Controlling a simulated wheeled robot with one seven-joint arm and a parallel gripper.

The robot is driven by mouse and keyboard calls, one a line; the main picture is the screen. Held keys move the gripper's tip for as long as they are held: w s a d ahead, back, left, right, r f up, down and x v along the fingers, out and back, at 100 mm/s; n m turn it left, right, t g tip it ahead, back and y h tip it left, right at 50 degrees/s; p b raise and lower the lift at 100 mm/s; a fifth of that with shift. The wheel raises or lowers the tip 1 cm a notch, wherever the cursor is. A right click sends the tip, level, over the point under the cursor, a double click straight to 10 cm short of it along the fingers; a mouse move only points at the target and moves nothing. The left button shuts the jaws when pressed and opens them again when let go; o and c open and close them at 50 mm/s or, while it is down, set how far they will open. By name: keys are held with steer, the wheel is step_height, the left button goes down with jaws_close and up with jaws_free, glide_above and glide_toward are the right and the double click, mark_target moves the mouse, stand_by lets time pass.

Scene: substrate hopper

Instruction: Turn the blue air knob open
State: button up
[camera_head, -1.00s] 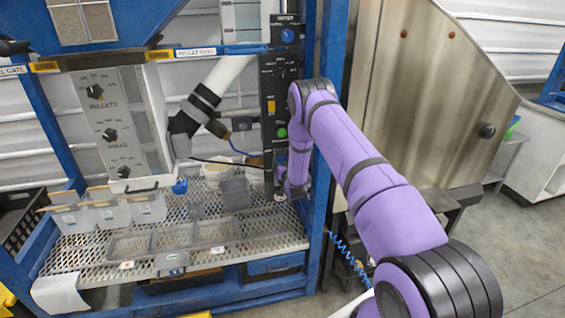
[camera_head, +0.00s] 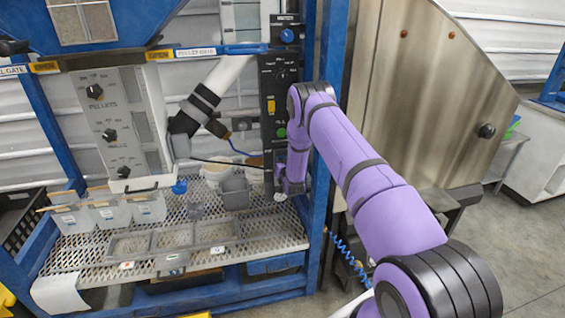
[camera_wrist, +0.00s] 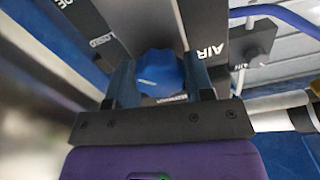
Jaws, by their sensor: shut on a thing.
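The blue air knob (camera_wrist: 158,70) shows in the wrist view on a dark panel with the white word AIR (camera_wrist: 210,50) beside it. My gripper (camera_wrist: 161,82) is shut on it, with one dark finger on each side. In the head view my gripper (camera_head: 283,187) is at the lower end of the dark control panel (camera_head: 268,105). The knob is hidden there behind my gripper and wrist. The knob's exact turn angle cannot be told.
Another blue knob (camera_head: 287,36) and a green button (camera_head: 281,133) are higher on the panel. A blue frame post (camera_head: 325,170) stands close to the right of the panel. A perforated shelf (camera_head: 100,252) with bins and trays lies below left.

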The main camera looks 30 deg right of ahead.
steer(key=shift+n, duration=0.4)
steer(key=n, duration=0.3)
steer(key=shift+n, duration=0.4)
steer(key=n, duration=0.4)
steer(key=shift+a+n, duration=0.1)
steer(key=shift+n, duration=0.2)
steer(key=n, duration=0.4)
steer(key=shift+f, duration=0.1)
steer(key=n, duration=0.4)
steer(key=shift+n, duration=0.5)
steer(key=o, duration=0.9)
steer(key=shift+o, duration=0.2)
